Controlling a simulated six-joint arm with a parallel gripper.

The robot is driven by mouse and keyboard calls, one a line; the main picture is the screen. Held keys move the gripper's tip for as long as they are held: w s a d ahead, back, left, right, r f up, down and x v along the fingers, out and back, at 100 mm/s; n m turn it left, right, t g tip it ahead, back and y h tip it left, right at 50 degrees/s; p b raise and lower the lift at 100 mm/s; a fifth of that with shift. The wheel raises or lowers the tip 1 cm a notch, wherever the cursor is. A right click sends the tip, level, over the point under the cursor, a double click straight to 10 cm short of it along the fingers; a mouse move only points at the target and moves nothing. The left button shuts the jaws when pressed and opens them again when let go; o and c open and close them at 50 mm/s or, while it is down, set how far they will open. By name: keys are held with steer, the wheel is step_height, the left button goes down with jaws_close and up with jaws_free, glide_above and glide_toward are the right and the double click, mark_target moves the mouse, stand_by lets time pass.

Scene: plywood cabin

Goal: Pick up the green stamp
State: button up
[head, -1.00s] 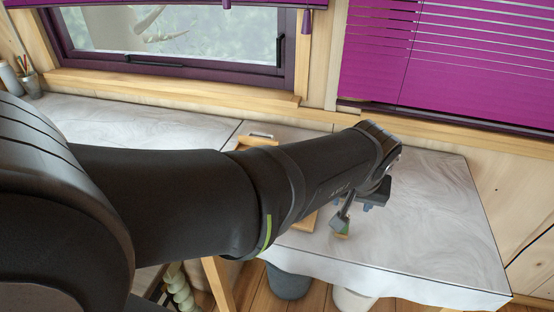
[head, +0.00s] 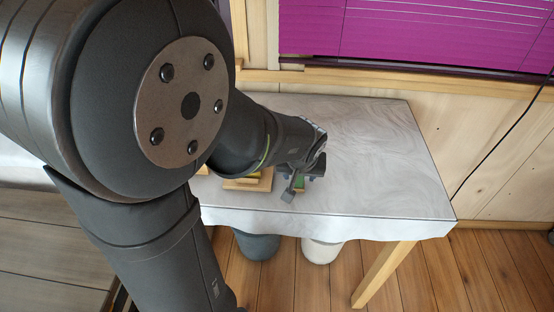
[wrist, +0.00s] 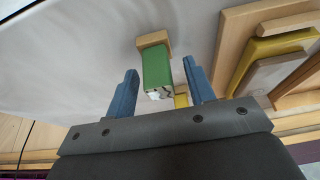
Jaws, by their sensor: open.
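The green stamp (wrist: 158,68), a green block with a light wooden end piece and a marked pale end face, shows in the wrist view between the two blue fingers of my gripper (wrist: 160,72). The fingers are apart, with a gap on each side of the stamp. In the head view, a small part of the green stamp (head: 299,183) shows beneath my gripper (head: 298,184) near the table's front edge. The arm hides much of the area around it.
The white marbled table (head: 370,150) is clear to the right. A wooden tray (wrist: 232,40) with yellow and wooden pieces lies close by. A small yellow thing (wrist: 181,100) shows behind the stamp. Dark (head: 257,246) and white (head: 321,250) bins stand under the front edge.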

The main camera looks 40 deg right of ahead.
steer(key=shift+w+f, duration=0.1)
steer(key=shift+f, duration=0.2)
steer(key=shift+c, duration=0.2)
steer(key=c, duration=1)
steer(key=shift+d+r, duration=0.1)
steer(key=shift+r, duration=0.05)
steer(key=r, duration=0.4)
steer(key=shift+s+r, duration=0.2)
steer(key=shift+s, duration=0.15)
jaws_close()
steer(key=s+r, duration=0.6)
steer(key=s, duration=0.5)
steer(key=shift+a+r, duration=0.2)
steer(key=shift+a, duration=0.05)
